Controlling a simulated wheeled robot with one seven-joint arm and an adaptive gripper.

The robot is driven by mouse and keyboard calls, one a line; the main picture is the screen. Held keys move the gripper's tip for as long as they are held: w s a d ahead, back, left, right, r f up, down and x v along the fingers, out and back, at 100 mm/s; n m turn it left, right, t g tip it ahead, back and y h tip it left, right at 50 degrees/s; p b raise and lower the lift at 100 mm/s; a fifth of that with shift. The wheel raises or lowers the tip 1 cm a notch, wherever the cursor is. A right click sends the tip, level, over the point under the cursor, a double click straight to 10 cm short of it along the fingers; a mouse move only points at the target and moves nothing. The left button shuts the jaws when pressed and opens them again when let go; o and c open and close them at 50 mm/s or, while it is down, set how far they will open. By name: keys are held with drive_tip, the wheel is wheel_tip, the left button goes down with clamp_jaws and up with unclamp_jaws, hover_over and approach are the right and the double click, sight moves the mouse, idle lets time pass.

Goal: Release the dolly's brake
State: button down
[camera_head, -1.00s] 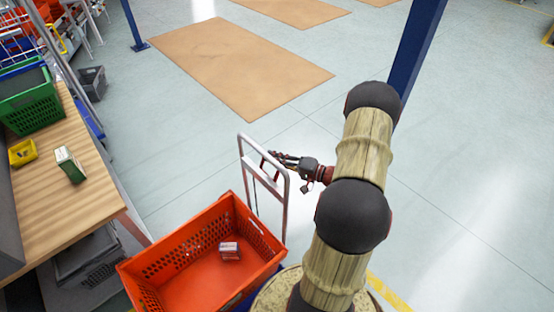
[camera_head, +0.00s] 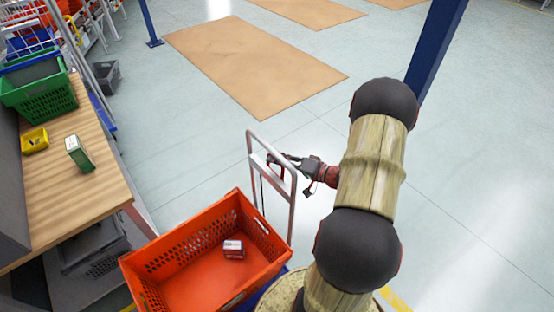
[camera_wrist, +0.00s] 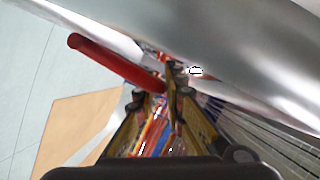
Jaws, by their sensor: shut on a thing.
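The dolly's upright silver handle (camera_head: 291,205) rises behind the orange tote in the head view. In the wrist view a blurred silver tube (camera_wrist: 215,45) crosses the top right, very close to the camera. A red lever (camera_wrist: 110,60) runs from upper left down to my fingers in the wrist view. My gripper (camera_wrist: 165,100) is shut on the end of the red lever. In the head view my gripper (camera_head: 284,161) reaches the handle from the right, near its top. The exact contact is small and partly hidden there.
The orange tote (camera_head: 150,262) sits low in front of the handle, with a small box (camera_head: 233,249) inside. A wooden bench (camera_head: 85,205) at the left holds a green crate (camera_head: 45,103), a yellow bin (camera_head: 34,140) and a green-white box (camera_head: 79,154). Open floor lies beyond; a blue post (camera_head: 435,45) stands behind my arm.

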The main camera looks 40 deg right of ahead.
drive_tip(key=c, duration=1.9)
unclamp_jaws()
drive_tip(key=v, duration=1.2)
